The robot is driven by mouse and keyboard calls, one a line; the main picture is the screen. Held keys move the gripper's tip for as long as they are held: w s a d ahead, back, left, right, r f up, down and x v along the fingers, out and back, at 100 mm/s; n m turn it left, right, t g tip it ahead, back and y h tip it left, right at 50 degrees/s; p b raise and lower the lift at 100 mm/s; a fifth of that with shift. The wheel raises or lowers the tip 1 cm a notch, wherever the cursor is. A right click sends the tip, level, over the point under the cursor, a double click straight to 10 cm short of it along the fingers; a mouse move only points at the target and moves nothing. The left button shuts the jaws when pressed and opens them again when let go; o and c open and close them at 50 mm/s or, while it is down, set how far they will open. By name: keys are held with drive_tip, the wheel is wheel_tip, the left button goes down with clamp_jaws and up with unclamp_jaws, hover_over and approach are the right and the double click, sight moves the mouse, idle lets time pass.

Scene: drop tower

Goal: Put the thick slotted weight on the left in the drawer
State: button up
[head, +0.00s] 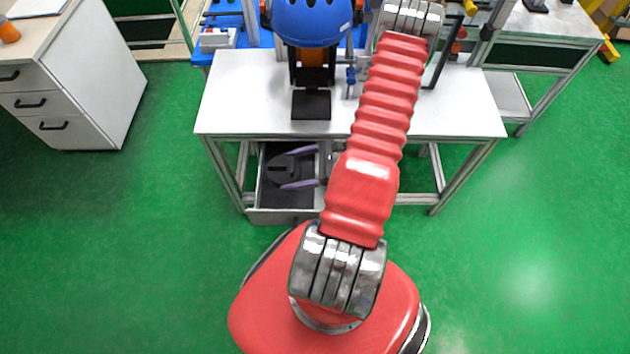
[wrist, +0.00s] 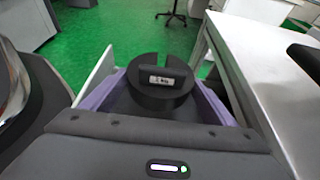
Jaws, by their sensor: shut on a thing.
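The thick slotted weight (head: 278,168) is a black disc with a slot; in the head view it lies over the open drawer. In the wrist view the weight (wrist: 158,96) sits between the purple fingers, with a small white label on it. My gripper (head: 287,170) is shut on the weight, one finger on each side. The drawer (head: 282,216) is pulled out under the left part of the white table, with a dark inside. I cannot tell whether the weight touches the drawer floor.
The white table (head: 240,92) stands above and behind the drawer. On it are a drop tower with a dark base plate (head: 311,104) and a blue helmet (head: 312,20). A white cabinet (head: 92,85) stands at the left. The green floor around the drawer is clear.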

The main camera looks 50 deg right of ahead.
drive_tip(key=shift+f, duration=0.25)
drive_tip(key=shift+f, duration=0.1)
drive_tip(key=shift+f, duration=2.8)
drive_tip(key=shift+f, duration=0.1)
drive_tip(key=shift+f, duration=2)
drive_tip(key=o, duration=2.1)
drive_tip(key=shift+f, duration=0.15)
